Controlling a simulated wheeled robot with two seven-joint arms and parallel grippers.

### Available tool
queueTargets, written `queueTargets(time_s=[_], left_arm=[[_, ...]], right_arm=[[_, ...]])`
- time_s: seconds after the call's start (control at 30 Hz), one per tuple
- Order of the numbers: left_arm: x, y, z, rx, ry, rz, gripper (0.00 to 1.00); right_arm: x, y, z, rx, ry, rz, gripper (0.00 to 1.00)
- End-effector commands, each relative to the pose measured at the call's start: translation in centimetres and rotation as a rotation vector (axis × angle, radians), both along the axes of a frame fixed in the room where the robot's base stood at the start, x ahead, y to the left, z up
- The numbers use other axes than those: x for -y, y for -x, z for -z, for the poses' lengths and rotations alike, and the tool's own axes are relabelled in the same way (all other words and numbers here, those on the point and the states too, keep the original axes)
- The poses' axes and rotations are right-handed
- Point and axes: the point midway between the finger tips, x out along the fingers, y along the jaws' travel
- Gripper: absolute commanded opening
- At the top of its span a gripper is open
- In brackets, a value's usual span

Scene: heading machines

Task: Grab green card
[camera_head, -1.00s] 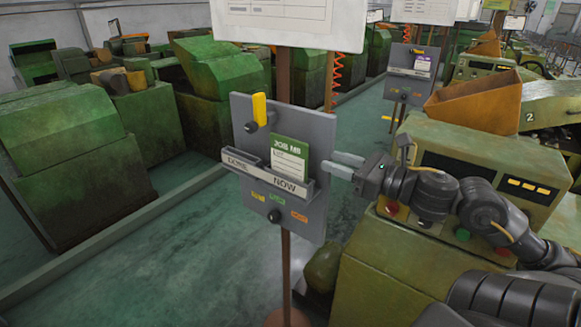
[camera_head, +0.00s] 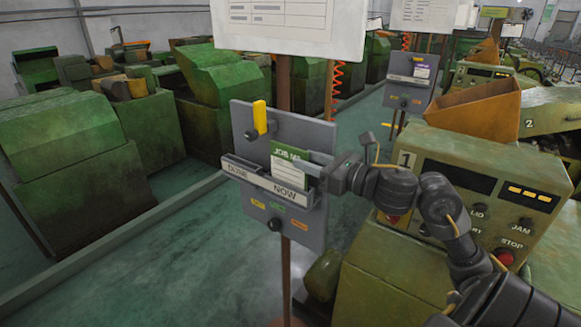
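The green card (camera_head: 291,174) has a green top band and a white lower part. It stands in the holder (camera_head: 268,186) marked NOW on a grey board (camera_head: 307,228), and its lower edge is hidden by the holder's front. My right gripper (camera_head: 316,163) comes in from the right, with its fingers at the card's right edge. The fingers are partly hidden by the holder and the gripper's own body, so I cannot tell whether they grip the card. My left gripper is not in view.
A yellow handle (camera_head: 260,117) sticks out at the board's upper left. A white sheet (camera_head: 290,26) hangs above the board. A green machine (camera_head: 460,190) with buttons stands close on the right under my arm. Open floor (camera_head: 190,250) lies to the left.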

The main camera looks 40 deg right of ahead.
Motion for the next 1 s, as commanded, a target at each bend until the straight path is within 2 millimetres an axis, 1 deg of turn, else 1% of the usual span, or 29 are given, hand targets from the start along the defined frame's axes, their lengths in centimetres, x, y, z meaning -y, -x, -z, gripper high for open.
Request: queueTargets(time_s=[0.03,0.1,0.2,0.47,0.73,0.77,1.0], left_arm=[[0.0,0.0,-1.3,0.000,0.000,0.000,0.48],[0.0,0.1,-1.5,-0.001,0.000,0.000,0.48],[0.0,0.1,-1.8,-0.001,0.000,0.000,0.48],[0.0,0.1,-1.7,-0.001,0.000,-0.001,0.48],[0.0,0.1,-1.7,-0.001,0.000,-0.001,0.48],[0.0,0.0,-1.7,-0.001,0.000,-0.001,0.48],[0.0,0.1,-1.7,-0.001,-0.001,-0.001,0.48]], right_arm=[[-0.5,-0.7,-0.8,0.002,-0.009,-0.002,0.35],[-0.6,-1.7,-0.6,0.002,-0.007,0.000,0.35],[-0.9,-2.5,-0.3,0.001,-0.003,0.000,0.35],[-1.0,-2.8,-0.1,0.001,0.001,-0.001,0.35],[-0.9,-2.7,-0.1,0.001,0.001,0.000,0.01],[-0.9,-2.7,-0.1,0.001,0.000,0.000,0.00],[-0.9,-2.7,-0.1,0.001,0.000,0.000,0.00]])
